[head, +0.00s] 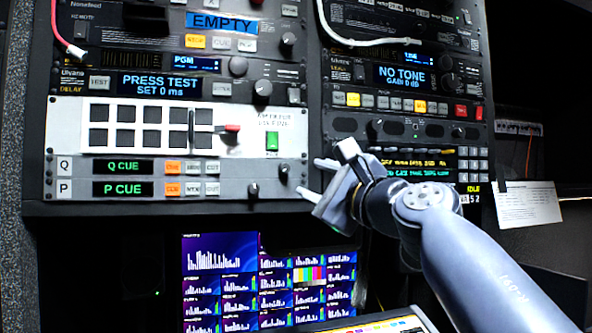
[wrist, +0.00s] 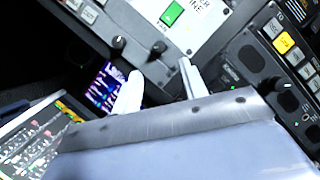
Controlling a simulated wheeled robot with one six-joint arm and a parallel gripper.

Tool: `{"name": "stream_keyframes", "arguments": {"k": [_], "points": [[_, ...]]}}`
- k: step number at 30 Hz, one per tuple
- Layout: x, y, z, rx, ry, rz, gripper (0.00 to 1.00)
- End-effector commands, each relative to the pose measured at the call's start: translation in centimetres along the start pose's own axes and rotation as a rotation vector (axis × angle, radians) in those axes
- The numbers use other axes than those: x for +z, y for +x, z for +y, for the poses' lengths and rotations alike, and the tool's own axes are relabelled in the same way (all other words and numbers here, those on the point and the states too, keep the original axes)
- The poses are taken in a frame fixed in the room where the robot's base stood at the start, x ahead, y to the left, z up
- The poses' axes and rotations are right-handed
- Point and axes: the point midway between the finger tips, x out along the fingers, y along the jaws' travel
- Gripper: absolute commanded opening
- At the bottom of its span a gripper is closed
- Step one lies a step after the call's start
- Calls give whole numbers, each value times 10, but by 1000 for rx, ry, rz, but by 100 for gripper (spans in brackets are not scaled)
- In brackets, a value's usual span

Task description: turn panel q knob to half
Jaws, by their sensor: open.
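The Q panel (head: 83,167) is a grey strip with a green "Q CUE" display and an orange button among its small buttons. The panel q knob (head: 284,170) is small and dark, at the strip's right end; it also shows in the wrist view (wrist: 160,47). Its pointer is too small to read. My gripper (head: 316,178) is open and empty, just right of this knob and apart from it. In the wrist view, the two pale fingertips (wrist: 160,68) point toward the knob, which lies beyond the gap between them.
The P panel (head: 83,188) sits directly below, with a similar knob (head: 253,189) lower left of the Q knob. A green switch (head: 272,140) and red-handled lever (head: 232,128) are above. Monitors (head: 215,280) stand below. Another equipment rack (head: 400,130) is close on the right.

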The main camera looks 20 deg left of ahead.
Motion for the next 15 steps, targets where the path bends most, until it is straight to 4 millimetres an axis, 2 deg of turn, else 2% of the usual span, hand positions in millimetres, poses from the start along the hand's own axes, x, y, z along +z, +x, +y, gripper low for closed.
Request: {"name": "stream_keyframes", "arguments": {"k": [1, 6, 15], "points": [[1, 11, -2, 3, 3, 0, 41], [1, 43, -2, 2, 4, 0, 41], [0, 79, -1, 0, 4, 1, 41]]}}
